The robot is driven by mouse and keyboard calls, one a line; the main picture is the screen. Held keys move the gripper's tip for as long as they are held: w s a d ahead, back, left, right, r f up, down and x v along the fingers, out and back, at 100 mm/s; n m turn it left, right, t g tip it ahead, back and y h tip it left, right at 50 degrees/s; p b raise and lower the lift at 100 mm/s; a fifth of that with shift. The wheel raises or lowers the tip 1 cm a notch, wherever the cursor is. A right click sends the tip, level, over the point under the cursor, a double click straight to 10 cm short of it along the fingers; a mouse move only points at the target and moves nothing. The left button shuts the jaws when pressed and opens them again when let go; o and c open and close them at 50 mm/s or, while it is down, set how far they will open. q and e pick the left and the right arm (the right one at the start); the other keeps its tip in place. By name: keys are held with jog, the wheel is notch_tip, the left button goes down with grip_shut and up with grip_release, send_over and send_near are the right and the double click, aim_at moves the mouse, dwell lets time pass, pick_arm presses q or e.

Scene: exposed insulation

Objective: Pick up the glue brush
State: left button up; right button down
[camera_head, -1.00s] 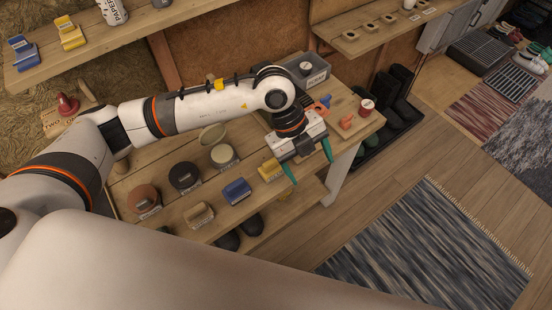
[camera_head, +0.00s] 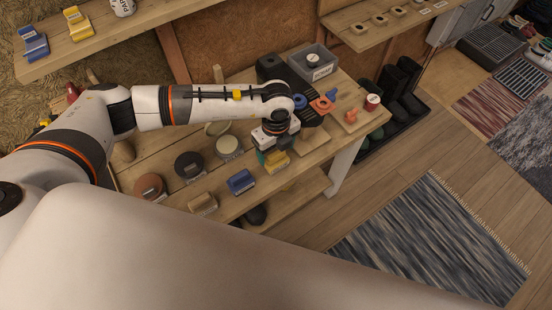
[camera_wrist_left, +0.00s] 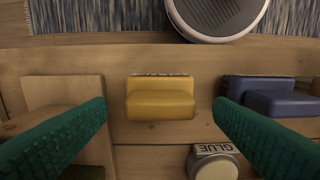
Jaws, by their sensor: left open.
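My left gripper (camera_head: 277,148) is open above the workbench, close over a yellow block-like tool (camera_head: 277,162). In the left wrist view the yellow tool (camera_wrist_left: 161,97) lies between the two green fingers (camera_wrist_left: 160,118), with a gap on each side. I see no label naming a glue brush, so I cannot tell which item it is. A round tin with a pale lid (camera_head: 228,146) stands left of the gripper; its label reads GLUE in the wrist view (camera_wrist_left: 214,163). My right gripper is not in view.
A blue block tool (camera_head: 241,182) and a tan one (camera_head: 202,203) lie along the front edge of the bench. Dark (camera_head: 188,165) and brown (camera_head: 149,186) round tins stand behind them. A grey box (camera_head: 313,66) and orange and blue pieces are at the right.

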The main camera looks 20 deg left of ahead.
aim_at(276, 154)
pick_arm(q)
jog(key=shift+f, duration=1.25)
jog(key=c, duration=1.1)
jog(key=shift+r, duration=0.15)
notch_tip(276, 154, up, 10)
jog(key=shift+f+b, duration=0.1)
jog(key=shift+b, duration=0.5)
jog(key=shift+o, duration=1.4)
jog(key=shift+c, duration=0.8)
